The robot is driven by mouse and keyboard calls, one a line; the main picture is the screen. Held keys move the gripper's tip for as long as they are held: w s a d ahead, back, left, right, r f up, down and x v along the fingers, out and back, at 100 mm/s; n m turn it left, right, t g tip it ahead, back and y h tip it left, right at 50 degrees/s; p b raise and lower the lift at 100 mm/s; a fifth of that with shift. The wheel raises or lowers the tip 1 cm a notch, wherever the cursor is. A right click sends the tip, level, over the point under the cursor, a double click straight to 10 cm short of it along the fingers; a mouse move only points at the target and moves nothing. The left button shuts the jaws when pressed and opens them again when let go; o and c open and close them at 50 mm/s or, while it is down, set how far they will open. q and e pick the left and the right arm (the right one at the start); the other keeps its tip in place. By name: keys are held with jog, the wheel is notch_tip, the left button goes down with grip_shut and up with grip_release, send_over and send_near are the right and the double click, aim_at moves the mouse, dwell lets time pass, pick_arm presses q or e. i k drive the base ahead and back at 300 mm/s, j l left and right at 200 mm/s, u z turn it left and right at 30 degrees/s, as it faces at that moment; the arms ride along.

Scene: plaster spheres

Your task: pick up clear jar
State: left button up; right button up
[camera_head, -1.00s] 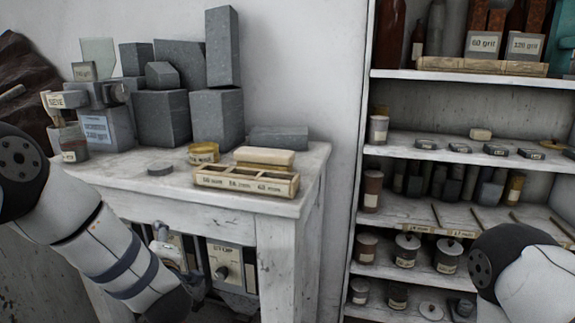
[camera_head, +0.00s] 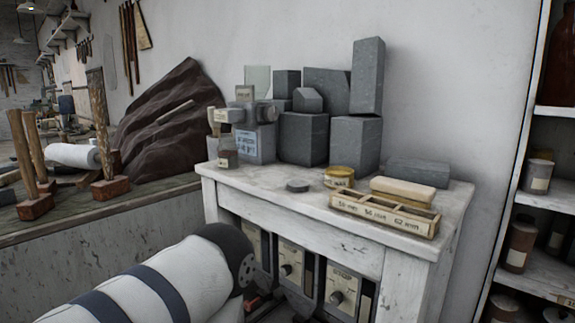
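My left arm comes in from the lower left, below and in front of the tabletop. Grey metal parts show past its dark joint, but I cannot make out fingers or whether they hold anything. The arm is apart from the jar. My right gripper is out of view.
Grey blocks (camera_head: 303,138) stand at the table's back. A yellow tin (camera_head: 339,177), a dark disc (camera_head: 297,186) and a sectioned wooden tray (camera_head: 385,214) lie toward the front. Shelves (camera_head: 545,198) stand right. Mallets (camera_head: 100,140) are on the left bench.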

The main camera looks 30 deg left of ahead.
aim_at(228, 150)
jog(key=u, duration=1.25)
